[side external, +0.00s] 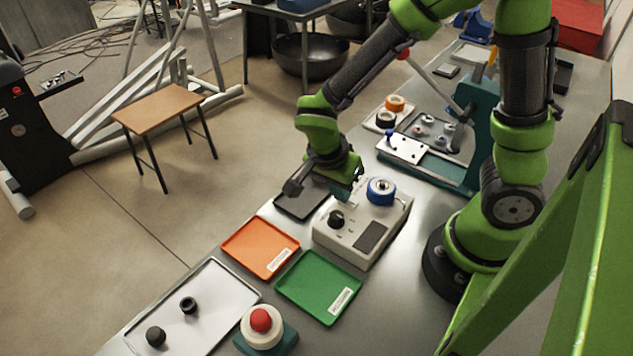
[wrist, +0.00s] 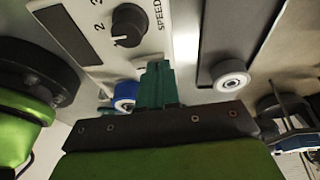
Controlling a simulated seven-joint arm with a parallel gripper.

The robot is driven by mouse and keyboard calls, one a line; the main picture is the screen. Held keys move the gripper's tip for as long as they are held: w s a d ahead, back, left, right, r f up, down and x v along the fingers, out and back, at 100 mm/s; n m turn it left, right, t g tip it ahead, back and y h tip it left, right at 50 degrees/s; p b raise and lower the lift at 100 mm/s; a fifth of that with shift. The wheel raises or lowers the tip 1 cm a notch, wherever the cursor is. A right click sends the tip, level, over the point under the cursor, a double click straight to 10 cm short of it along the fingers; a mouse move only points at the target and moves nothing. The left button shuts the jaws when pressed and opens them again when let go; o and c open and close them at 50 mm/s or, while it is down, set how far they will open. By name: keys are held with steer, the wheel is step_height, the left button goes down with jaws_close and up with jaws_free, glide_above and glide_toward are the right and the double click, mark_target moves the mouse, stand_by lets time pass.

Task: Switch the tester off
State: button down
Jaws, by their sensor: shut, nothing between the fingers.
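The tester (side external: 340,243) is a beige box on the bench with a black knob (side external: 336,219), a dark panel (side external: 371,236) and a blue ring-shaped part (side external: 380,190) on top. In the wrist view the black knob (wrist: 128,25) sits beside the word SPEED and numbers, and the blue part (wrist: 125,97) is partly hidden behind my fingers. My gripper (side external: 342,194) is over the tester's far end, between the knob and the blue part. Its teal fingers (wrist: 155,72) are shut and empty. I cannot tell whether they touch the tester. No on/off marking is readable.
A dark tray (side external: 300,199) lies beyond the tester, orange (side external: 260,247) and green (side external: 318,287) trays nearer. A red button (side external: 261,320) on a white and teal base stands at the front. A teal fixture (side external: 455,176) stands behind. A white tray (side external: 215,300) holds dark round parts.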

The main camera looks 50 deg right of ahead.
steer(key=shift+w+f+g, duration=0.2)
steer(key=shift+f+g, duration=0.1)
steer(key=shift+g, duration=0.2)
steer(key=shift+s, duration=0.15)
steer(key=shift+s+r, duration=0.1)
steer(key=shift+s, duration=0.65)
steer(key=w+d+v, duration=0.1)
steer(key=v, duration=1.3)
step_height(320, 180, up, 6)
steer(key=n+t+y, duration=0.5)
steer(key=n+t, duration=0.4)
steer(key=n, duration=0.5)
glide_above(355, 204)
